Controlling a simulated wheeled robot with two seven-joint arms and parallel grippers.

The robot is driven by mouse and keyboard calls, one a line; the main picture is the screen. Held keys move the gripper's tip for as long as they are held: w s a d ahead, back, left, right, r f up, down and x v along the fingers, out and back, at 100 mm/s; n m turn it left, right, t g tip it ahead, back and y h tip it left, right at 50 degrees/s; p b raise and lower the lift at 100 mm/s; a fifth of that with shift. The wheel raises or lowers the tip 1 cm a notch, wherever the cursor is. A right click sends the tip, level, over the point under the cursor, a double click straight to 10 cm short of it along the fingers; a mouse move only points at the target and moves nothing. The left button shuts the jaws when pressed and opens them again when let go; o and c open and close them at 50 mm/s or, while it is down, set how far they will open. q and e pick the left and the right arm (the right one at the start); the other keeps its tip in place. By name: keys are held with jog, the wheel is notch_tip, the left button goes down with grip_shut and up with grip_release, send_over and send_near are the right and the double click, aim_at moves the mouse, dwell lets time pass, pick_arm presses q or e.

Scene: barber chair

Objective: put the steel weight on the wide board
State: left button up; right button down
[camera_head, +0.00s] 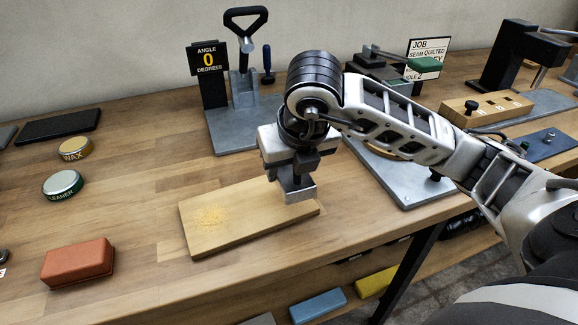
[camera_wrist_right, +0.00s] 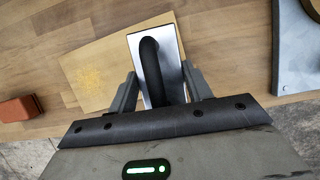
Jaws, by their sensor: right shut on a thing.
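My right gripper (camera_head: 296,172) points down over the right end of the wide board and is shut on the steel weight (camera_head: 299,194). In the right wrist view the weight (camera_wrist_right: 171,42) is a bright steel block with a black arched handle, held between the two fingers (camera_wrist_right: 160,92). The wide board (camera_head: 240,228) is a flat pale wooden board with yellow dust on its left part; it also shows in the wrist view (camera_wrist_right: 108,50). I cannot tell whether the weight touches the board or hangs just above it. My left gripper is not in view.
A red-brown block (camera_head: 78,261) lies left of the board. A cleaner tin (camera_head: 63,184) and a wax tin (camera_head: 75,149) stand farther back. A grey clamp fixture (camera_head: 235,122) stands behind, and a grey plate (camera_head: 405,190) lies at the right. The bench's front edge is close to the board.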

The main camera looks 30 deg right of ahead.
aim_at(291, 182)
jog(key=shift+w+d+f, duration=0.35)
jog(key=shift+w+f, duration=0.2)
jog(key=shift+s+x, duration=0.2)
jog(key=shift+x, duration=0.7)
jog(key=shift+s+x, duration=0.2)
jog(key=shift+x, duration=0.7)
jog(key=shift+f, duration=0.2)
jog(key=c, duration=1.1)
grip_release()
jog(key=shift+s+f, duration=0.1)
jog(key=shift+f, duration=0.15)
jog(key=o, duration=0.5)
jog(key=shift+r, duration=0.1)
jog(key=shift+c, duration=0.2)
